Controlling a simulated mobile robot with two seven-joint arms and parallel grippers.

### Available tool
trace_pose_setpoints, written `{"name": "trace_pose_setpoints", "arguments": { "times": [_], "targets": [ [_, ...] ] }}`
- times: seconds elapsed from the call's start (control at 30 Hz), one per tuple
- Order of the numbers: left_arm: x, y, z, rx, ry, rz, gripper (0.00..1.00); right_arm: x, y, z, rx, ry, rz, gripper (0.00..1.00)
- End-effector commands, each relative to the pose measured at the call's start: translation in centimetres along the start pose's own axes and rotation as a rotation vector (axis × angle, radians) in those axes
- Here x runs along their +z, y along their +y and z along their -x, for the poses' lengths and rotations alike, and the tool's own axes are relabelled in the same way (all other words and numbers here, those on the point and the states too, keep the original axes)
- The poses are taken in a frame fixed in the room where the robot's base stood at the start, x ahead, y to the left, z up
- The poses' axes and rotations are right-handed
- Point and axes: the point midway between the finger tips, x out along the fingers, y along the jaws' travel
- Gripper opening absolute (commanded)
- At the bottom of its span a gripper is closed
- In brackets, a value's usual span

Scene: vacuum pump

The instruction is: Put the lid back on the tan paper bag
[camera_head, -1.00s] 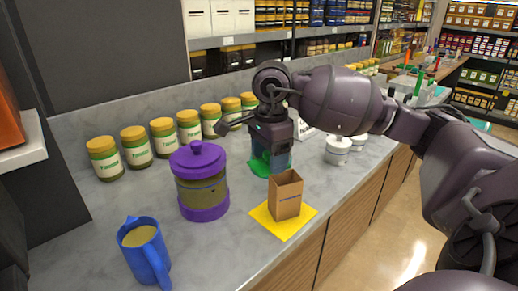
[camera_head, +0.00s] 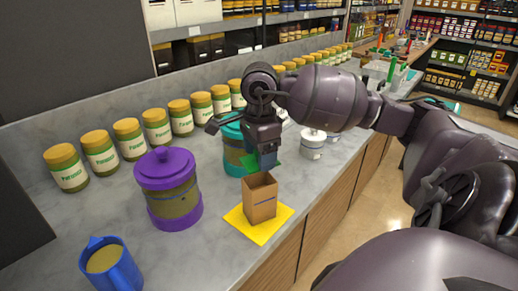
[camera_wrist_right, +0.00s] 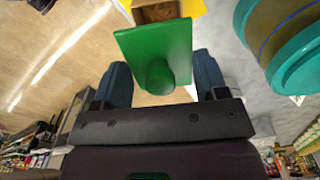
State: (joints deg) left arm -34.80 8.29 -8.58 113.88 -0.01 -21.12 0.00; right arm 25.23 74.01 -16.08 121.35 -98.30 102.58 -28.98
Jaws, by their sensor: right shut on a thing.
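The tan paper bag (camera_head: 260,200) stands upright and open on a yellow square mat (camera_head: 247,229) on the counter; its opening (camera_wrist_right: 156,11) also shows at the top of the right wrist view. My right gripper (camera_head: 265,157) is above and slightly behind the bag, pointing down. It is shut on the knob of a flat green square lid (camera_wrist_right: 135,42). In the head view the lid (camera_head: 277,168) is mostly hidden by the gripper, close above the bag's far rim, apart from it as far as I can tell. My left gripper is not in view.
A teal-lidded jar (camera_head: 234,147) stands just behind the bag, left of my right gripper. A purple-lidded canister (camera_head: 169,187) and a blue mug (camera_head: 109,267) stand to the left. White lidded jars (camera_head: 312,143) are to the right. Several yellow-lidded jars line the wall.

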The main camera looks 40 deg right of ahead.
Motion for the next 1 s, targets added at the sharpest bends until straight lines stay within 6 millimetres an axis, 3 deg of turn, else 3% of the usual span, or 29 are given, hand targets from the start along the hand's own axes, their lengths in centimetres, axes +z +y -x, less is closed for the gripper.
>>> {"name": "trace_pose_setpoints", "arguments": {
  "times": [0.5, 1.0],
  "targets": [
    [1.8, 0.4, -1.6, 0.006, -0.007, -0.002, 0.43, 0.4, -0.3, -4.5, 0.003, 0.002, 0.004, 0.45],
    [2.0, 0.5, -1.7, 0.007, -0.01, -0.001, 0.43, 0.5, -0.6, -4.9, -0.001, 0.0, 0.002, 0.45]
  ]
}}
